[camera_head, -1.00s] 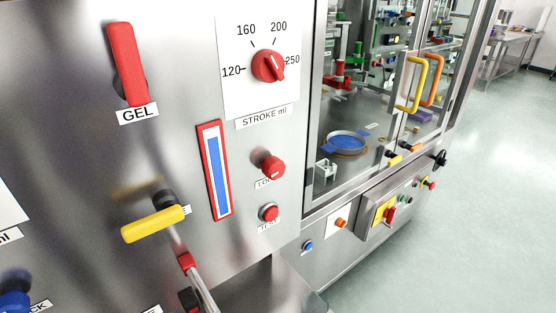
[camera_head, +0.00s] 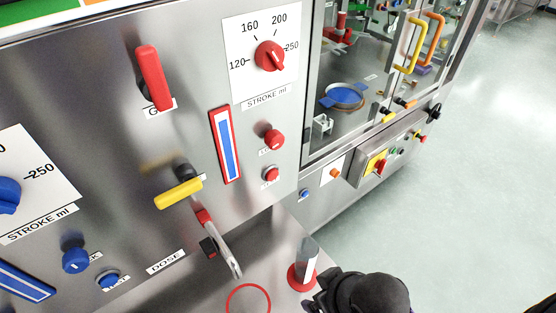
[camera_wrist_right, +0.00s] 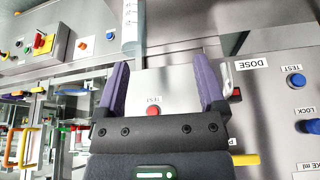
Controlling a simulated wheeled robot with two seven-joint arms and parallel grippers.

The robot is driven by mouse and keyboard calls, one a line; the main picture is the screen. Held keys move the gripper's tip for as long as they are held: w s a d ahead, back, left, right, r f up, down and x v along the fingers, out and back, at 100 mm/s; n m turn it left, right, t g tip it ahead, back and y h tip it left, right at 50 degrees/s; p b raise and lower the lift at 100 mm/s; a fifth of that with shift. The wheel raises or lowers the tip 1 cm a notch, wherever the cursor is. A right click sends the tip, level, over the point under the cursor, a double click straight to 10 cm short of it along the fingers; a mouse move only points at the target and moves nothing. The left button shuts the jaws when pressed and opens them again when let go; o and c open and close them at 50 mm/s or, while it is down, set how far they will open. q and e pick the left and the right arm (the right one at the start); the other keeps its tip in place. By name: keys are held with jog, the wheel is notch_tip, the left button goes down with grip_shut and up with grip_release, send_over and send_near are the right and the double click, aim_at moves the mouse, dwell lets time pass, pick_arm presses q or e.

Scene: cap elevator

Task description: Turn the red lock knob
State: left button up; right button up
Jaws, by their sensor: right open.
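The red lock knob (camera_head: 274,139) sticks out of the steel panel in the head view, its label partly covered. Below it is the red test button (camera_head: 271,174), which also shows in the wrist view (camera_wrist_right: 153,111). The lock knob is not visible in the wrist view. My right gripper (camera_wrist_right: 163,75) is open, with its two purple fingers apart and nothing between them. In the head view, dark parts of my right arm (camera_head: 375,292) show at the bottom, lower than the knob and apart from it. My left gripper is not in view.
Around the knob are a red-framed blue gauge (camera_head: 226,145), a red stroke dial (camera_head: 270,56), a red GEL lever (camera_head: 153,78) and a yellow handle (camera_head: 178,194). A clear cylinder (camera_head: 308,255) stands on a red ring below. Blue controls (camera_head: 76,254) are at left.

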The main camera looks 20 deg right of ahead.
jog(key=w+a+r+n+t+y, duration=0.1)
jog(key=w+a+n+t+y, duration=0.15)
jog(key=w, duration=0.35)
jog(key=m+t+y, duration=0.2)
jog(key=t+y, duration=0.1)
jog(key=t, duration=0.7)
send_near(279, 142)
jog(key=w, duration=0.1)
pick_arm(q)
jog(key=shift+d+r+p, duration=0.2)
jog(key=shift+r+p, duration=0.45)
jog(key=shift+p, duration=0.05)
pick_arm(e)
jog(key=shift+h, duration=0.25)
jog(key=x, duration=0.9)
jog(key=shift+w+a, duration=0.15)
jog(key=shift+a, duration=0.3)
grip_shut()
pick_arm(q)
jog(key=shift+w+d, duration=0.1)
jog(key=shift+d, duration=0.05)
pick_arm(e)
jog(key=shift+m, duration=0.25)
